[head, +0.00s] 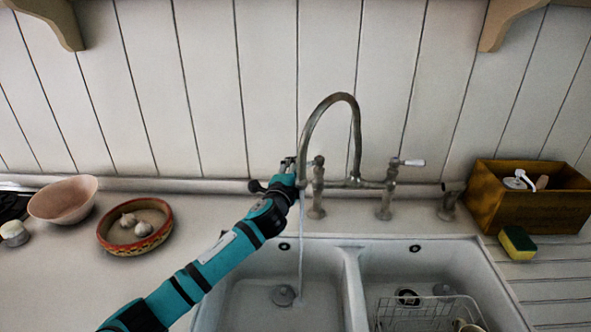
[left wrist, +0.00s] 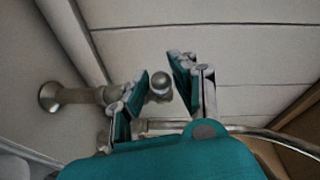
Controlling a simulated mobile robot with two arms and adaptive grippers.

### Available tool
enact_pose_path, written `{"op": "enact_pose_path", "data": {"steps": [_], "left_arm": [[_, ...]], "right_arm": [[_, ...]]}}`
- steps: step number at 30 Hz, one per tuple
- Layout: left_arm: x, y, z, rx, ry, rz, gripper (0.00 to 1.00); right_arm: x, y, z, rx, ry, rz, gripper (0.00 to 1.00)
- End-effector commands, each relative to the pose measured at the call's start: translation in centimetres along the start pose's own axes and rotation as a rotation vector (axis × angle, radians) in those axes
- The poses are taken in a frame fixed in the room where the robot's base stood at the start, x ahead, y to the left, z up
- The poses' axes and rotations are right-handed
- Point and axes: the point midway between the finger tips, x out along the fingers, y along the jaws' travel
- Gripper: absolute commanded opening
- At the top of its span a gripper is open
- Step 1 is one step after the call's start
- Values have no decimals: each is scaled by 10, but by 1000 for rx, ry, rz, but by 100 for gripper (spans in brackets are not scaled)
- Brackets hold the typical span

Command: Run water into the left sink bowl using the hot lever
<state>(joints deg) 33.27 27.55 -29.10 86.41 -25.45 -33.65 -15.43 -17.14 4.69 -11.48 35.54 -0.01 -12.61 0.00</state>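The bridge tap (head: 345,97) is aged metal with a tall curved spout. A thin stream of water (head: 301,235) falls from the spout end into the white left sink bowl (head: 262,310), near its drain. My left gripper (head: 290,166) is at the tap's left valve (head: 318,190) and hides its lever. In the left wrist view its fingers (left wrist: 158,90) are spread, with the round metal top of a valve (left wrist: 160,82) showing in the gap; I cannot tell whether they touch it. The right valve (head: 386,195) has a white-handled lever (head: 412,162) pointing right. My right gripper is not in view.
The right bowl (head: 415,262) holds a wire rack (head: 425,310). A wooden box (head: 490,205) and a sponge (head: 517,243) are at the right. A pink bowl (head: 63,200) and a red-rimmed dish (head: 160,243) with garlic stand on the left counter. The wall is close behind the tap.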

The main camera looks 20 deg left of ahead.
Motion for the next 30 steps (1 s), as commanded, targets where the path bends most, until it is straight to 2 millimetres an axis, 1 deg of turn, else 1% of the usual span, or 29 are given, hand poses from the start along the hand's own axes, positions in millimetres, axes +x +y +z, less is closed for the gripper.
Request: {"op": "enact_pose_path", "data": {"steps": [1,3,4,11,14,17,27,30], "left_arm": [[0,0,0,1,0,0,34],[0,0,0,1,0,0,44],[0,0,0,1,0,0,46],[0,1,0,2,-1,1,46],[-4,1,1,2,-1,2,46],[-16,2,0,2,1,2,46],[-87,2,0,2,1,3,46],[-103,2,0,1,0,3,46]], "right_arm": [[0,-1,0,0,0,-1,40],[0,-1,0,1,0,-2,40],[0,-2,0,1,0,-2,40],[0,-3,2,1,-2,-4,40],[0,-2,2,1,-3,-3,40],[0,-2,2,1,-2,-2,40],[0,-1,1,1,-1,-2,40],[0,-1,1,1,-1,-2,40]]}}
